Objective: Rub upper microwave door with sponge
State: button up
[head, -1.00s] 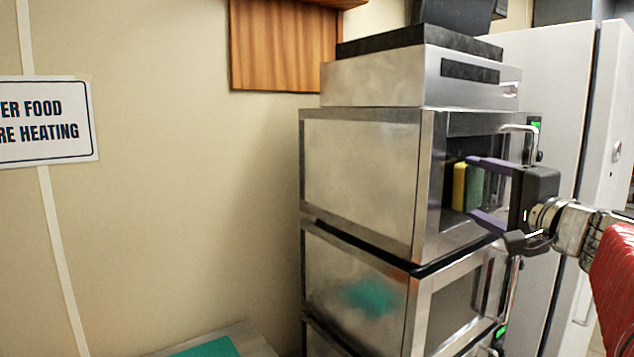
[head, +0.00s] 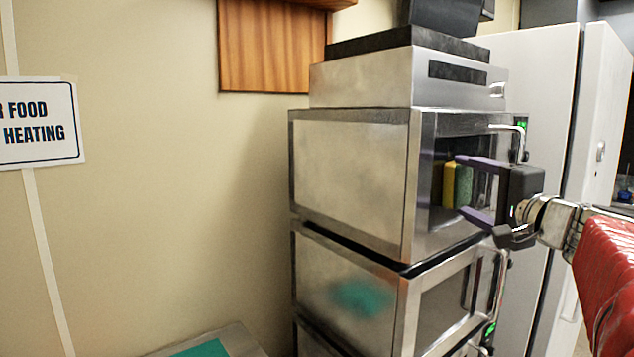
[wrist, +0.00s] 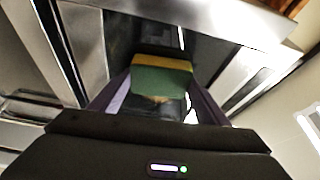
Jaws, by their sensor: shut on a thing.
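The upper microwave (head: 350,180) stands in a steel stack, its dark door window (head: 440,155) facing right with a bar handle (head: 521,140) on the right side. My gripper (head: 468,187) is shut on a yellow and green sponge (head: 463,186), one purple finger above it and one below. The sponge's yellow side faces the door window, and a reflection of it shows in the glass. Whether it touches the glass I cannot tell. In the wrist view, the sponge (wrist: 161,80) sits between the purple fingers with the dark door beyond it.
A lower microwave (head: 345,285) stands directly beneath. A steel unit (head: 375,80) sits on top of the stack. A tall white cabinet (head: 545,110) is close behind my gripper at right. The wall with a sign (head: 38,122) is at left. A teal-topped surface (head: 205,349) is low in front.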

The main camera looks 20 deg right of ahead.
jog(key=shift+w+d, duration=0.25)
jog(key=shift+d, duration=0.65)
jog(key=shift+w+d, duration=0.4)
jog(key=shift+d, duration=0.5)
jog(key=shift+w+d, duration=0.35)
jog(key=shift+d, duration=0.5)
jog(key=shift+d, duration=0.1)
jog(key=shift+w+d, duration=0.3)
jog(key=shift+d, duration=0.6)
jog(key=shift+w+d, duration=0.3)
jog(key=shift+d, duration=0.55)
jog(key=shift+w+a, duration=0.1)
jog(key=shift+a, duration=0.05)
